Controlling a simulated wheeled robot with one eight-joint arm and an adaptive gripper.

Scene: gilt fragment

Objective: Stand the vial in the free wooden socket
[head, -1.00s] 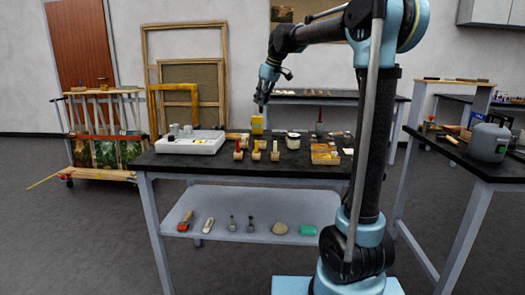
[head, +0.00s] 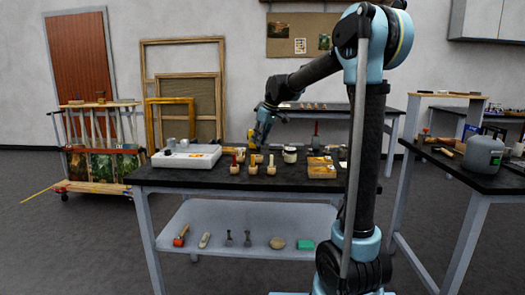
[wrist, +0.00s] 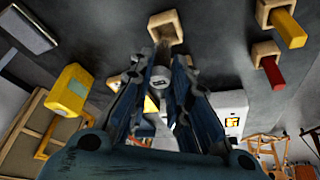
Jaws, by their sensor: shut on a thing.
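My gripper (wrist: 160,72) is shut on the vial (wrist: 160,78), whose pale round end shows between the fingers in the wrist view. The rest of the vial is hidden by the fingers. A wooden socket (wrist: 165,27) with an empty opening stands just beyond the fingertips, apart from the vial. Two other wooden sockets at the right hold a yellow piece (wrist: 288,28) and a red piece (wrist: 273,72). In the head view my gripper (head: 257,141) is low over the dark table, behind the row of sockets; the vial is too small to make out there.
On the table (head: 210,185) are a white device (head: 186,158) at the left, a jar (head: 290,155) and a wooden tray (head: 321,168) at the right. A yellow block (wrist: 72,90) stands beside my gripper. The lower shelf holds several small tools.

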